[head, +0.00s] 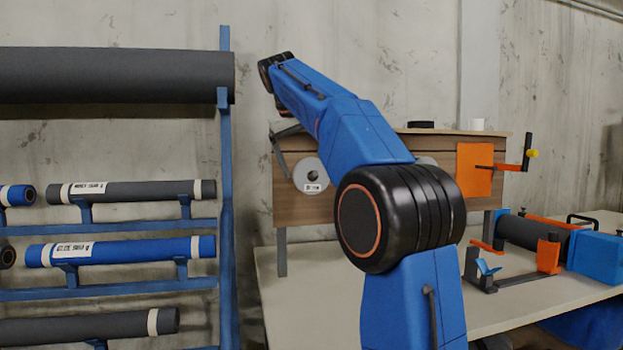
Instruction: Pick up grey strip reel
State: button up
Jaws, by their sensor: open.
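Part of another pale round reel (428,160) shows on the same board, mostly hidden behind my arm. I cannot tell for sure which is the grey strip reel; the left one looks grey. My arm reaches up and left across the board. My gripper is not seen.
The wooden board (345,212) stands at the back of a pale workbench (310,290). An orange sheet (475,170) hangs at its right. Orange clamps (548,253) and a blue box (595,256) are on the bench. A blue rack (226,150) with several rolls stands left.

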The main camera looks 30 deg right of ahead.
aim_at(308, 166)
jog(key=shift+x, duration=2.65)
jog(key=shift+s, duration=0.1)
jog(key=c, duration=1.3)
